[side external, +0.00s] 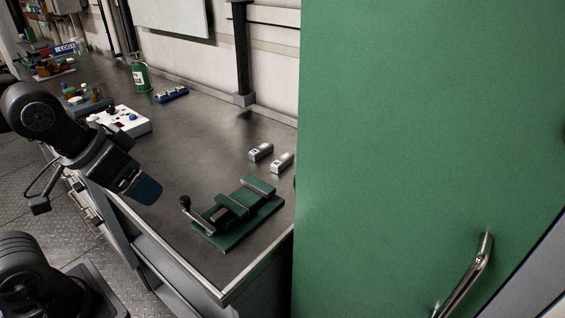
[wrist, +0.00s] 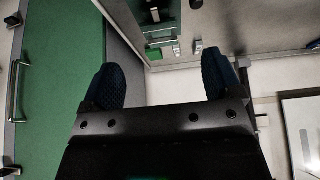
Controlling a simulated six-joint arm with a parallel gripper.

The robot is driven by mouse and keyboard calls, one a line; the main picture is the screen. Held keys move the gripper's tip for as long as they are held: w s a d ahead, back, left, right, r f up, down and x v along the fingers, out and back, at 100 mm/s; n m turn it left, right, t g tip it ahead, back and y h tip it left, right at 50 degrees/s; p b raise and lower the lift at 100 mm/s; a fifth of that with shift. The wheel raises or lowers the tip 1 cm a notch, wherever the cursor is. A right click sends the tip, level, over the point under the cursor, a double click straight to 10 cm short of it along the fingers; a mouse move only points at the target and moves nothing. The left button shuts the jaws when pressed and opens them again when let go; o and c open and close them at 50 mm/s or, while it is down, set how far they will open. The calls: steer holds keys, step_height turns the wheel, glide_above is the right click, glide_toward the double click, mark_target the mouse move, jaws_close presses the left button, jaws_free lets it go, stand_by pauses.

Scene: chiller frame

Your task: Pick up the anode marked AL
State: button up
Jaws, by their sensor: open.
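Two small silver-grey metal blocks, the likely anodes, lie on the dark bench in the side external view: a left one (side external: 261,151) and a right one (side external: 281,162). Each has a dark mark on its end, too small to read, so I cannot tell which is AL. Small grey pieces (wrist: 198,47) that may be these blocks show at the top of the wrist view. My gripper (side external: 146,190) hangs to the left of the blocks, well apart from them, over the bench's front edge. In the wrist view its blue pads (wrist: 162,80) are wide apart with nothing between them.
A green clamp fixture (side external: 238,215) with a black-knobbed lever stands in front of the blocks. A large green door (side external: 420,130) with a metal handle borders the bench on the right.

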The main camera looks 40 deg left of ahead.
steer(key=shift+o, duration=1.2)
steer(key=w+r+n+g, duration=0.1)
steer(key=w+r+n, duration=0.3)
steer(key=w+r, duration=0.45)
steer(key=n+g, duration=0.5)
steer(key=n, duration=1)
glide_above(283, 158)
step_height(283, 158, down, 15)
steer(key=f, duration=0.7)
steer(key=shift+d+f, duration=0.15)
steer(key=shift+d, duration=0.1)
steer(key=shift+s+a+f, duration=0.1)
steer(key=shift+a+f, duration=0.05)
steer(key=shift+f, duration=1.25)
steer(key=shift+a+f, duration=0.1)
steer(key=shift+f, duration=1.3)
